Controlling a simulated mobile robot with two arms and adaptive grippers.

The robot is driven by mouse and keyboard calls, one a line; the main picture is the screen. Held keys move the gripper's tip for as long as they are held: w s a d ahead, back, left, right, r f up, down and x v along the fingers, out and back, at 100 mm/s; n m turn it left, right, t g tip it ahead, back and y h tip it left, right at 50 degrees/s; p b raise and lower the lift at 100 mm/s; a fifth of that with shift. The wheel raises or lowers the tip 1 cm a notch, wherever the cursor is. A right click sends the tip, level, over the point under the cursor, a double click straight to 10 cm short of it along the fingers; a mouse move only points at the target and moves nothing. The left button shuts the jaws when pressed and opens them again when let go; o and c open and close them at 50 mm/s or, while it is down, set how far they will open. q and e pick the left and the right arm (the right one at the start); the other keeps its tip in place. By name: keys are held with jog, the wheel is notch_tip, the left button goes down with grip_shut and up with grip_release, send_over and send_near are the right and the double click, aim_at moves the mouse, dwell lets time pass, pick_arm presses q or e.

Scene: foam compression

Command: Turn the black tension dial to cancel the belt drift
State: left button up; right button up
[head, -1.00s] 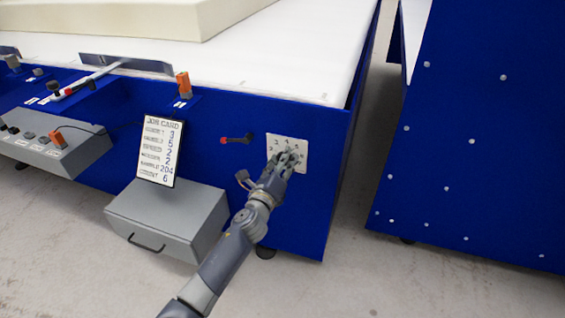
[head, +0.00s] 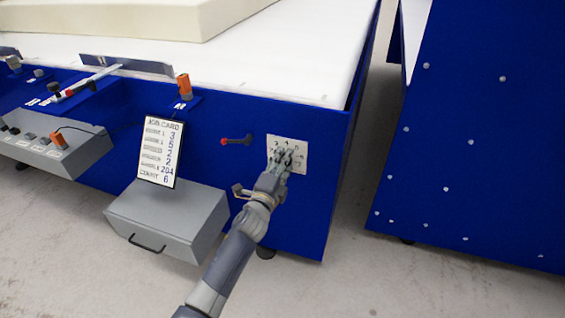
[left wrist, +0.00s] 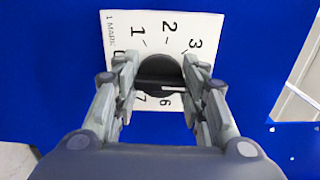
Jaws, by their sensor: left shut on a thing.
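The black tension dial (left wrist: 158,76) sits on a white numbered plate (left wrist: 160,20) in the left wrist view. A white pointer line on the dial points right in that view, toward numbers hidden behind a finger. My left gripper (left wrist: 158,66) has its grey fingers closed on both sides of the dial. In the head view, the left gripper (head: 285,158) reaches the white plate (head: 299,146) on the blue front panel and mostly hides the dial. The numbers 1, 2, 3, 6 and 7 are readable up close. My right gripper is not in view.
A red-tipped black lever (head: 237,141) sticks out left of the plate. A job card (head: 160,150) stands above a grey drawer box (head: 166,225). A grey control box (head: 45,145) is farther left. Open floor separates the machine from a blue cabinet (head: 470,130) at right.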

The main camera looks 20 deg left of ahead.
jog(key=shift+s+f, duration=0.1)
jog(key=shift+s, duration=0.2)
pick_arm(q)
jog(key=o, duration=1.1)
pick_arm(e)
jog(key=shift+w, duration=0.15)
pick_arm(q)
jog(key=s, duration=1.2)
jog(key=shift+a, duration=0.2)
